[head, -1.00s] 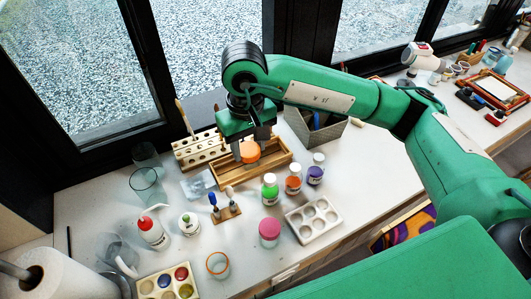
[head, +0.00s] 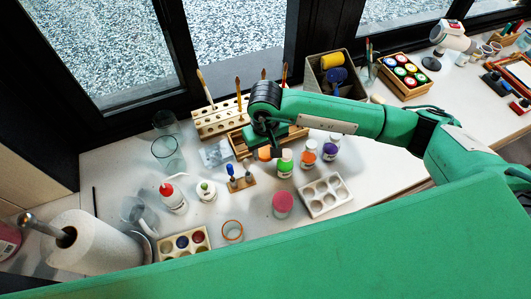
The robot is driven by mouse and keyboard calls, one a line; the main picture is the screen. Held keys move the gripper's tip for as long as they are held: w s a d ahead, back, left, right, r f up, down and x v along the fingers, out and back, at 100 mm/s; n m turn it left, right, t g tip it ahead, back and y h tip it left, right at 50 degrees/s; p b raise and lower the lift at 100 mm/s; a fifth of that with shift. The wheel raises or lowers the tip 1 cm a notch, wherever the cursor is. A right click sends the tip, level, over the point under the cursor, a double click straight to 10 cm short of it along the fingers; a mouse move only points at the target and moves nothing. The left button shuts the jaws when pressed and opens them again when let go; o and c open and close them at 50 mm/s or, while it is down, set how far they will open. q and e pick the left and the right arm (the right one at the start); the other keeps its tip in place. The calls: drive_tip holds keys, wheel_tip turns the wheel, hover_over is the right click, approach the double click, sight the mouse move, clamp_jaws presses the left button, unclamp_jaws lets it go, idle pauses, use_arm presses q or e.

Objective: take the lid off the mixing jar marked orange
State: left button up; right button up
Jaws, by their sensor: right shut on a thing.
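An orange lid (head: 264,154) is between the fingers of my right gripper (head: 266,147), which is shut on it above the front of the wooden tray (head: 297,133). I cannot tell whether the lid touches the tray. The open clear jar with an orange rim (head: 232,231) stands at the front of the table with no lid on it. Its marking is too small to read. My right arm hides part of the tray. My left gripper is not in view.
Green (head: 285,165), orange (head: 308,154) and purple (head: 330,148) paint bottles stand right of the lid. A pink-lidded jar (head: 283,202) and a white palette (head: 324,196) are in front. A brush rack (head: 217,120) stands behind. Brushes in a small stand (head: 240,181) are at the left.

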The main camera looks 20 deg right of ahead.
sight(265, 151)
wheel_tip(265, 151, down, 4)
drive_tip(key=shift+r+p, duration=0.1)
drive_tip(key=shift+p, duration=0.5)
drive_tip(key=shift+f, duration=0.3)
drive_tip(key=shift+f, duration=0.1)
drive_tip(key=shift+f+b, duration=0.1)
drive_tip(key=shift+b, duration=0.25)
drive_tip(key=o, duration=1.1)
